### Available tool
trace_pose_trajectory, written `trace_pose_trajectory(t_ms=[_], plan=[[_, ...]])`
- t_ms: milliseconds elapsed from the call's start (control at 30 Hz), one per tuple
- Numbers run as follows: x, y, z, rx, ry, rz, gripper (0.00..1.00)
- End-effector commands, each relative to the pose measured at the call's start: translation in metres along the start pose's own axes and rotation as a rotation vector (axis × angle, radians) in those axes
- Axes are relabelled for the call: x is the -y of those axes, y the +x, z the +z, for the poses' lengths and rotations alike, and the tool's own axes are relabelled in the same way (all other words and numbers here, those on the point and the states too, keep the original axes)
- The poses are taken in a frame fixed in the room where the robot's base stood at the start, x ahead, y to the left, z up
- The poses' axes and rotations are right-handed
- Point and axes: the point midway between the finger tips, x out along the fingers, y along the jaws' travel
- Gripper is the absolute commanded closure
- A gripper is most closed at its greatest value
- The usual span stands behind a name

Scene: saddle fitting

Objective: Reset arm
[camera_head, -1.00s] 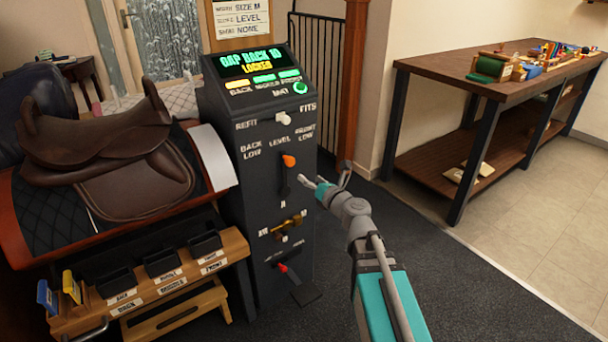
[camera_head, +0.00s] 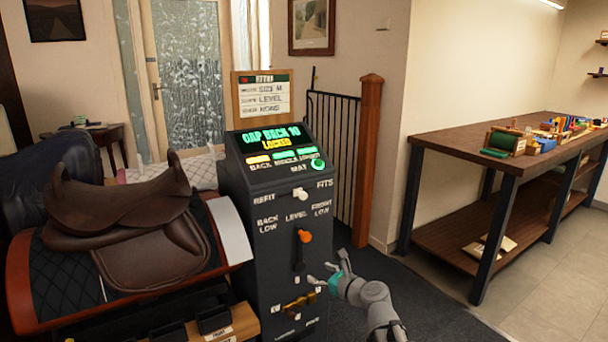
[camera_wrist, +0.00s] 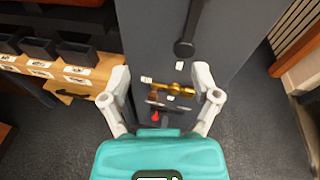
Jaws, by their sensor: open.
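My gripper (camera_head: 337,276) is open and empty in front of the lower right of the dark control cabinet (camera_head: 243,240). In the wrist view its two pale fingers (camera_wrist: 164,92) are spread wide, with the cabinet's brass handle (camera_wrist: 172,87) seen between them. I see no contact with the cabinet. The orange-tipped lever (camera_head: 305,237) stands above and left of the gripper. The screen (camera_head: 268,140) reads "GAP BACK 10" and "LOCKED". A red-tipped control (camera_wrist: 155,116) shows below the brass handle in the wrist view.
A brown saddle (camera_head: 120,205) sits on a stand at the left. Black bins (camera_head: 213,320) are below it. A wooden workbench (camera_head: 440,145) with small items stands at the right. A dark gate (camera_head: 340,130) and a wooden post (camera_head: 367,160) are behind the cabinet. Dark floor lies in between.

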Motion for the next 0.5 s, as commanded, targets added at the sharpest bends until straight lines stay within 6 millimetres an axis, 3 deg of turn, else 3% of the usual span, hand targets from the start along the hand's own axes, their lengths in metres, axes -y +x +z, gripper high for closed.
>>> trace_pose_trajectory(t_ms=[267,500], plan=[[-0.033,-0.013,-0.047,-0.202,-0.583,0.220,0.21],[-0.048,-0.039,-0.093,-0.349,-1.041,0.484,0.21]])
